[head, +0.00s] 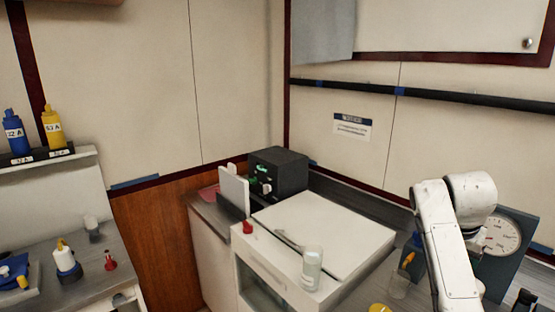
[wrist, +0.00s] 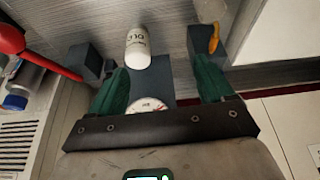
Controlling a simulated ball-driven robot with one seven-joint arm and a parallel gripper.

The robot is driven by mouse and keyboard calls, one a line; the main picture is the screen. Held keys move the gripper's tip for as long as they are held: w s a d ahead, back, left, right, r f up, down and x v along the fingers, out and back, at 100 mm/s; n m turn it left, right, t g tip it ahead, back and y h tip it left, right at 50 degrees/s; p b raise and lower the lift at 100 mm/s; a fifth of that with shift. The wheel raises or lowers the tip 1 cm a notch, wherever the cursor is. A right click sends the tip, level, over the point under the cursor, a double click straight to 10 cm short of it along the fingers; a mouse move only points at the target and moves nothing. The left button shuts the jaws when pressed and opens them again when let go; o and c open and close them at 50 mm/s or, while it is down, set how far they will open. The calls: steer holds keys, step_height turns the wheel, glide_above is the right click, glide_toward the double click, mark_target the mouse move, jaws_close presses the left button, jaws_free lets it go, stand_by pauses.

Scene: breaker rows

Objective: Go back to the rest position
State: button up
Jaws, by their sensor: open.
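My gripper (wrist: 152,62) shows in the wrist view with its two green fingers spread wide apart. No thing is held between them. A white bottle with dark lettering (wrist: 138,46) shows in the gap beyond the fingers; I cannot tell how far it is from them. A grey panel with a round white dial (wrist: 148,104) shows behind the gap, partly covered by the gripper's dark crossbar. In the head view my white arm is at the right, in front of the dial gauge (head: 503,236). The gripper itself cannot be made out there.
A white-topped cabinet (head: 325,233) stands mid-view with a clear bottle (head: 312,268) on its front edge. A black box (head: 278,172) stands behind it. An orange-handled item (wrist: 214,38) is near the right finger; a red-handled item (wrist: 45,60) is at left.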

steer(key=s+a+f+n, duration=0.2)
steer(key=s+a+f, duration=0.2)
steer(key=s+f, duration=0.1)
steer(key=s+a+f+n+t+y, duration=0.1)
steer(key=s+a+f+n, duration=0.1)
steer(key=s+a+f, duration=0.2)
steer(key=s+a+f+n+y, duration=0.1)
steer(key=s+a+f, duration=0.3)
steer(key=s+f, duration=0.2)
step_height(320, 180, down, 2)
steer(key=shift+s+f+n+t, duration=0.1)
steer(key=shift+s+n+t, duration=0.05)
steer(key=shift+n+t, duration=0.2)
steer(key=s+a+f+n+y, duration=0.1)
steer(key=s+a+n, duration=0.1)
steer(key=s, duration=0.7)
steer(key=s+a+f+n, duration=0.1)
steer(key=s+a+n, duration=0.15)
steer(key=s, duration=0.55)
steer(key=s+d+f+m+g, duration=0.1)
steer(key=s+f+g, duration=0.2)
steer(key=s, duration=0.7)
step_height(320, 180, down, 3)
steer(key=shift+r, duration=0.2)
steer(key=shift+w+d+g, duration=0.1)
steer(key=shift+w+g, duration=0.05)
steer(key=shift+g, duration=0.1)
